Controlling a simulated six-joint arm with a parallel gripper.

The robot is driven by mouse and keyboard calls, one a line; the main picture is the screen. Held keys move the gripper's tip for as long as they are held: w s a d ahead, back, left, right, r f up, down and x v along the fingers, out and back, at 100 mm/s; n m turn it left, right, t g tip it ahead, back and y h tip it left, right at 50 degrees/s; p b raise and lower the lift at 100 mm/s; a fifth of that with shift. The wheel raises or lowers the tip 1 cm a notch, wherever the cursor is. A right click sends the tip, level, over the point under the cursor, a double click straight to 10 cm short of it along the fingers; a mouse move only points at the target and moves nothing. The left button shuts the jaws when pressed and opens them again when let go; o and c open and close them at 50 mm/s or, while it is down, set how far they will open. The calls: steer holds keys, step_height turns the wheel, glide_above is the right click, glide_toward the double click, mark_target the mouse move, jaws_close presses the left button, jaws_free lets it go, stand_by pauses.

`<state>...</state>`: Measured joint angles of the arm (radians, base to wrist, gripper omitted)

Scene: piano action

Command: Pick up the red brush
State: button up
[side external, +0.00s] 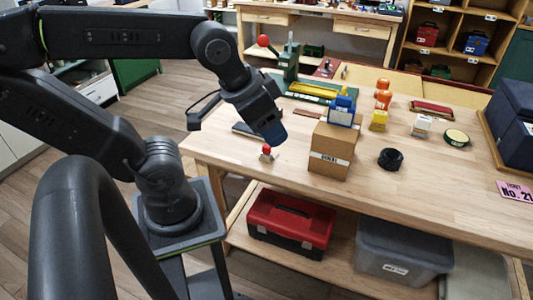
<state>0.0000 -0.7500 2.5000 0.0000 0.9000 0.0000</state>
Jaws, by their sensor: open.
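A long, low red thing with a pale lower edge (432,109) lies on the bench top toward the right back; it looks like the red brush, but it is small in view. My gripper (271,136) points down above the left front part of the bench, well left of the red brush and apart from it. Its jaws are open, with nothing seen between them, though the fingers are hard to make out. A small piece with a red ball top (267,152) stands on the bench just below my gripper.
A cardboard box (331,148) with a blue item (341,111) on top stands right of my gripper. A black round part (390,159), yellow block (378,120), white box (421,125) and round tin (456,138) sit nearer the brush. The front right bench top is mostly clear.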

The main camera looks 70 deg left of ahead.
steer(key=shift+c, duration=0.2)
steer(key=m+g+y, duration=0.4)
steer(key=m+g, duration=0.4)
steer(key=m, duration=0.3)
glide_above(267, 146)
steer(key=w+d, duration=0.3)
steer(key=d, duration=0.1)
step_height(267, 146, down, 16)
steer(key=x, duration=1.4)
steer(key=shift+s+r, duration=0.15)
steer(key=shift+s, duration=0.1)
steer(key=shift+c, duration=0.2)
jaws_close()
